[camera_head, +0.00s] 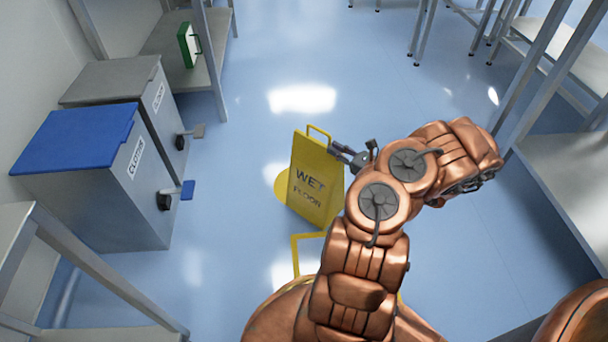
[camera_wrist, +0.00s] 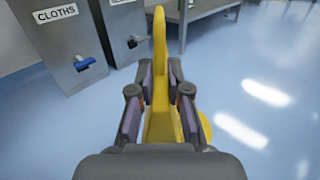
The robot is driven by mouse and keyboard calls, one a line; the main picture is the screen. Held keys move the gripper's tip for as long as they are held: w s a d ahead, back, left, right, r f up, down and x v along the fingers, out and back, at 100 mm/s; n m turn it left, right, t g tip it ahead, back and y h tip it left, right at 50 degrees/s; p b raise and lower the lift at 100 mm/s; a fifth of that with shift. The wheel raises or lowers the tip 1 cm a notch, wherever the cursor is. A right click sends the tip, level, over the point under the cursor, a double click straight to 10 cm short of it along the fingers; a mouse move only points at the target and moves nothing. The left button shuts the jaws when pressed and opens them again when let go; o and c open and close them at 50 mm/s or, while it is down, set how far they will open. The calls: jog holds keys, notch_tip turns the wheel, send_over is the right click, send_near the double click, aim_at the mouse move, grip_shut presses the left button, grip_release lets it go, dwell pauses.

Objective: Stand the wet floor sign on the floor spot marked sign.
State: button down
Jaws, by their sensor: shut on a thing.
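The yellow wet floor sign (camera_head: 316,192) is upright, with its printed face towards the body camera and a loop handle on top. My gripper (camera_head: 345,153) is shut on the sign near its upper right edge. In the wrist view the sign (camera_wrist: 160,128) shows edge-on between the finger pads of my gripper (camera_wrist: 160,90). A yellow square outline (camera_head: 294,255) on the floor lies just in front of the sign, partly hidden by my arm. A yellow round patch (camera_head: 281,183) shows behind the sign's left edge. I cannot tell whether the sign's foot touches the floor, nor read any spot label.
Two bins stand at the left, one with a blue lid (camera_head: 75,135) and one with a grey lid (camera_head: 110,80); their pedals stick out. A shelf (camera_head: 165,45) holds a green-and-white box (camera_head: 187,45). Metal tables (camera_head: 565,165) stand at the right. The blue floor beyond the sign is clear.

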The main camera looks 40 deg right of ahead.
jog(key=w+d+f+b, duration=0.2)
jog(key=w+b, duration=0.1)
jog(key=w, duration=0.4)
jog(key=w+d+f+b, duration=0.3)
jog(key=w+b, duration=0.1)
jog(key=w, duration=0.3)
jog(key=shift+w+d, duration=0.25)
jog(key=shift+w, duration=0.15)
jog(key=c, duration=1.1)
grip_release()
jog(key=shift+s, duration=0.15)
